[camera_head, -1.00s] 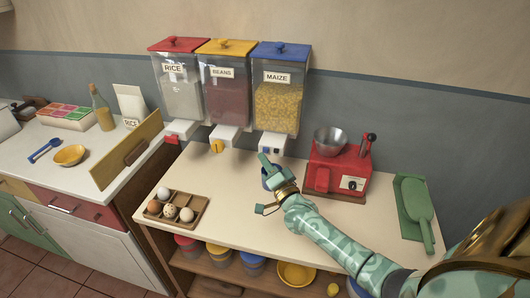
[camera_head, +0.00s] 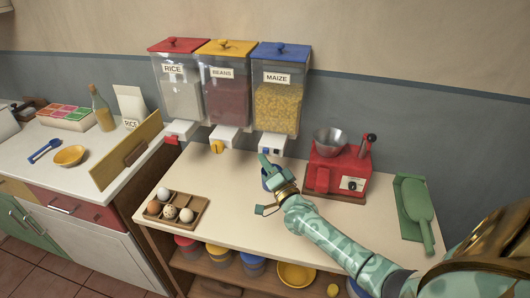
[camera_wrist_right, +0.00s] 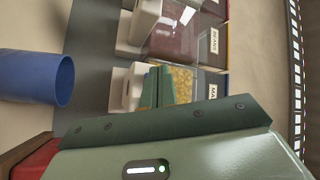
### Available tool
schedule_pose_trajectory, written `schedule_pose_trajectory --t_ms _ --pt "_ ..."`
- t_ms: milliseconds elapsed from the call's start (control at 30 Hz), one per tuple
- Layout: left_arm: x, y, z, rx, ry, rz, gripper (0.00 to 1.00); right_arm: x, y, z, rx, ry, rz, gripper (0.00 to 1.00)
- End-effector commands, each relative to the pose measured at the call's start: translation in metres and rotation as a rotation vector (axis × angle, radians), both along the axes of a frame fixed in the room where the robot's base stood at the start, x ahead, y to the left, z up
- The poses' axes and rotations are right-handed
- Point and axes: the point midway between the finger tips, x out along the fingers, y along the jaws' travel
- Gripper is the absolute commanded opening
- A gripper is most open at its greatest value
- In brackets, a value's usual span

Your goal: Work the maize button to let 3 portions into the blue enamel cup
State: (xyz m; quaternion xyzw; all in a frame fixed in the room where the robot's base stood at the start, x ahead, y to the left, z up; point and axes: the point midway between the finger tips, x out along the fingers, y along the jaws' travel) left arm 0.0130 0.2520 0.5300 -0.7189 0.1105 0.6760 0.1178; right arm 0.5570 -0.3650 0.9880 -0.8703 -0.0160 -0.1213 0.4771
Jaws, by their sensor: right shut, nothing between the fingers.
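The maize dispenser (camera_head: 277,105) has a blue lid and a clear bin of yellow kernels. Below it is a white spout housing (camera_head: 272,143) with a blue button (camera_head: 266,151). My right gripper (camera_head: 264,159) is shut and empty, its tips just in front of the button; I cannot tell whether they touch it. The shut fingers also show in the right wrist view (camera_wrist_right: 165,88). The blue enamel cup (camera_wrist_right: 35,79) shows there at the left; in the head view it is mostly hidden behind my gripper. Its contents are not visible. My left gripper is out of view.
The rice dispenser (camera_head: 180,95) and the beans dispenser (camera_head: 226,95) stand left of the maize one. A red grinder (camera_head: 338,168) stands close on the right. An egg tray (camera_head: 187,221) sits at front left, a green scoop (camera_head: 417,204) at far right.

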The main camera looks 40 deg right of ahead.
Motion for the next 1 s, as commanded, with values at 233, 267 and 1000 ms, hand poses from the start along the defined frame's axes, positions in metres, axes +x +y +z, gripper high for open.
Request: schedule_pose_trajectory --t_ms 233,267,1000 --pt "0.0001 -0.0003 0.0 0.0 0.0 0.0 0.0 0.0 0.0 0.0 0.0 0.0 0.0 0.0" --pt "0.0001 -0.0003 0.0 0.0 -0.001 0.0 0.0 0.0 0.0 0.0 0.0 0.0 0.0 0.0" --pt "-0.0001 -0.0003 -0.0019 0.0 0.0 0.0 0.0 0.0051 -0.0065 -0.0002 -0.002 0.001 -0.001 0.0"
